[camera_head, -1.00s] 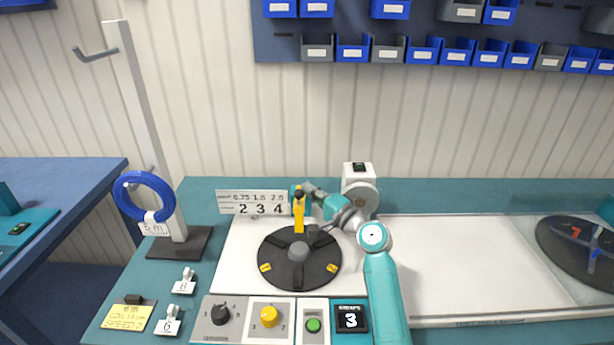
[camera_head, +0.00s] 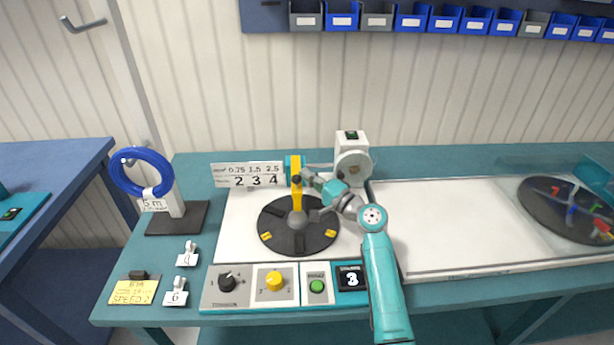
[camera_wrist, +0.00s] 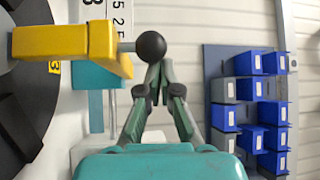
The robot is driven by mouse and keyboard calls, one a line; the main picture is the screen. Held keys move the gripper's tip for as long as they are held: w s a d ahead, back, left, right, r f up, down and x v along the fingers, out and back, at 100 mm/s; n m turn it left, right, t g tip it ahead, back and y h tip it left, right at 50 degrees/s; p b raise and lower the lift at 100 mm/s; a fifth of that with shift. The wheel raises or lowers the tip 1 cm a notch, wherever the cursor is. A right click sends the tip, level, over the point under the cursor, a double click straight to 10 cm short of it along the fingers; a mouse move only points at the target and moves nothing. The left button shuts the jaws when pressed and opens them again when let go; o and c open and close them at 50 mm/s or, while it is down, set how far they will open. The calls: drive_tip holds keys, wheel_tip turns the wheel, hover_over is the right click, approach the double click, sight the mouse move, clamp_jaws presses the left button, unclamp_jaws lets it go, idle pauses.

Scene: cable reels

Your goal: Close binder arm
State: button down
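The binder arm is a yellow bar (camera_head: 297,200) with a black ball knob (camera_head: 297,180). It stands at the back of the black reel disc (camera_head: 270,235) and reaches forward over it, close to the grey hub (camera_head: 297,218). In the wrist view the yellow bar (camera_wrist: 70,42) is at upper left, and a thin pin joins it to the black knob (camera_wrist: 151,46). My gripper (camera_wrist: 156,72) has its fingertips together right at the knob, with nothing visible between them. I cannot tell whether they touch it. In the head view my gripper (camera_head: 309,177) is just right of the knob.
A control panel with a black dial (camera_head: 227,283), yellow knob (camera_head: 274,280), green button (camera_head: 316,286) and display reading 3 (camera_head: 352,278) lies in front. A blue coil (camera_head: 128,183) hangs on a stand at left. A white printer-like unit (camera_head: 351,145) stands behind my gripper.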

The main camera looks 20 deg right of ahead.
drive_tip(key=shift+a+f, duration=0.35)
drive_tip(key=shift+f, duration=0.05)
drive_tip(key=r+v, duration=0.1)
drive_tip(key=v, duration=1.1)
drive_tip(key=shift+d, duration=0.3)
drive_tip(key=shift+s+f, duration=0.1)
drive_tip(key=shift+s, duration=0.05)
